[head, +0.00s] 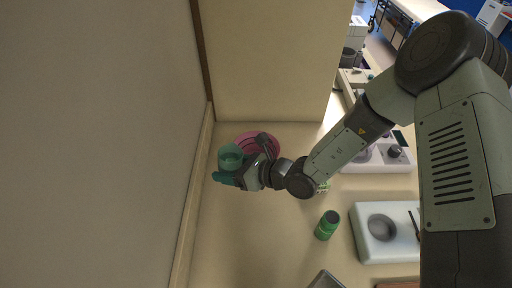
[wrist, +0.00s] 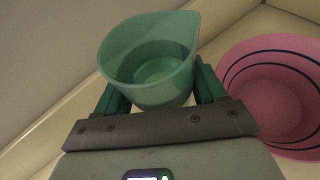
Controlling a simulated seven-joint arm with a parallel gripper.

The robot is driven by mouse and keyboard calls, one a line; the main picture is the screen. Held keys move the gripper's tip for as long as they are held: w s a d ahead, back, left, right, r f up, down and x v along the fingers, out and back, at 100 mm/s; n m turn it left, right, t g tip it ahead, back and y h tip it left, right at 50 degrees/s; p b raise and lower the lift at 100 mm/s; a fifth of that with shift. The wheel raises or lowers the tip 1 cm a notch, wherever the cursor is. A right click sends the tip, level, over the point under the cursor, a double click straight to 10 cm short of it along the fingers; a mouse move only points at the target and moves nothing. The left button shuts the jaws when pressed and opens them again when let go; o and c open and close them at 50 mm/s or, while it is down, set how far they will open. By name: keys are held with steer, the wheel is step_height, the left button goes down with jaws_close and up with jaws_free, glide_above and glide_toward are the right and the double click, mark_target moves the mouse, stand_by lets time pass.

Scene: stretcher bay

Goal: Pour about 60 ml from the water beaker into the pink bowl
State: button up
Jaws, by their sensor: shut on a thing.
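My gripper (head: 229,171) is shut on a translucent green beaker (head: 231,156) with a pouring lip. The beaker also shows in the wrist view (wrist: 150,62), between my two dark green fingers, and looks roughly upright. Whether it holds water is hard to tell. The pink bowl (head: 264,142) stands on the table just right of the beaker and is partly hidden by my gripper and wrist in the head view. In the wrist view the bowl (wrist: 270,90) is at the right, with dark rings inside. The beaker is beside the bowl, and I see no stream between them.
A wall with a raised edge (head: 192,200) runs along the left of the table. The table's front middle (head: 250,240) is clear.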

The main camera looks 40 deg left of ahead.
mark_target(238, 152)
steer(key=shift+w+a+r+m+g, duration=0.15)
steer(key=shift+w+r+m+g, duration=0.25)
steer(key=shift+w+m+g, duration=0.4)
steer(key=shift+w+a+r+m+g, duration=0.25)
steer(key=shift+w+r+m+g, duration=0.45)
steer(key=shift+m, duration=0.6)
steer(key=shift+w+f+m, duration=0.15)
steer(key=shift+f+m, duration=0.1)
steer(key=shift+m, duration=0.25)
steer(key=shift+r+m+g+y, duration=0.3)
steer(key=shift+m+g, duration=0.1)
steer(key=shift+m, duration=0.1)
steer(key=shift+r, duration=0.15)
steer(key=shift+f+m+g, duration=0.25)
steer(key=shift+m+g, duration=0.15)
steer(key=shift+m, duration=0.6)
steer(key=shift+w+r+m+g+y, duration=0.15)
steer(key=shift+r+m+g+y, duration=0.15)
steer(key=shift+r+m, duration=0.3)
steer(key=shift+w+f+m, duration=0.2)
steer(key=shift+w+m, duration=0.15)
steer(key=shift+m, duration=0.05)
